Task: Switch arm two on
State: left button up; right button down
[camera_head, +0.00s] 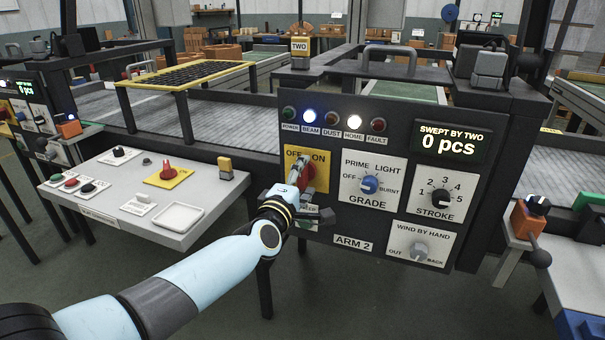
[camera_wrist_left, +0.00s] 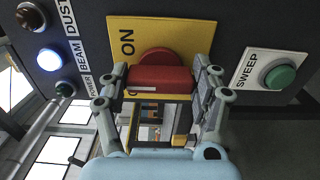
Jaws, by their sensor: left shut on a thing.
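The arm 2 panel (camera_head: 340,220) stands upright ahead of me. Its red rotary switch (camera_head: 307,170) sits on a yellow OFF/ON plate (camera_head: 321,181) at the panel's left. My left gripper (camera_head: 297,186) is at this switch, shut on its red handle. In the left wrist view the gripper (camera_wrist_left: 162,90) has a finger on each side of the red switch (camera_wrist_left: 165,75), beside the word ON on the yellow plate (camera_wrist_left: 128,42). The gripper partly hides the switch, and its exact angle is hard to tell. My right gripper is not in view.
The POWER lamp (camera_head: 289,113) is dark; BEAM (camera_head: 310,115) and HOME (camera_head: 354,121) are lit. The display (camera_head: 451,144) reads 0 pcs. A GRADE knob (camera_head: 369,184), STROKE knob (camera_head: 440,197) and green SWEEP button (camera_wrist_left: 280,76) are nearby. A grey side console (camera_head: 110,180) stands left, with another red switch (camera_head: 167,171).

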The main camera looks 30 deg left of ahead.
pick_arm(q)
jog(key=m+p, duration=0.1)
jog(key=m, duration=0.3)
jog(key=shift+s+f+m+p, duration=0.1)
jog(key=shift+f+m+p, duration=0.1)
jog(key=shift+m+p, duration=0.15)
jog(key=shift+f+m+p, duration=0.15)
jog(key=shift+m+p, duration=0.65)
jog(key=shift+m, duration=1.35)
jog(key=o, duration=1.2)
jog(key=v, duration=1.2)
jog(key=shift+a, duration=0.1)
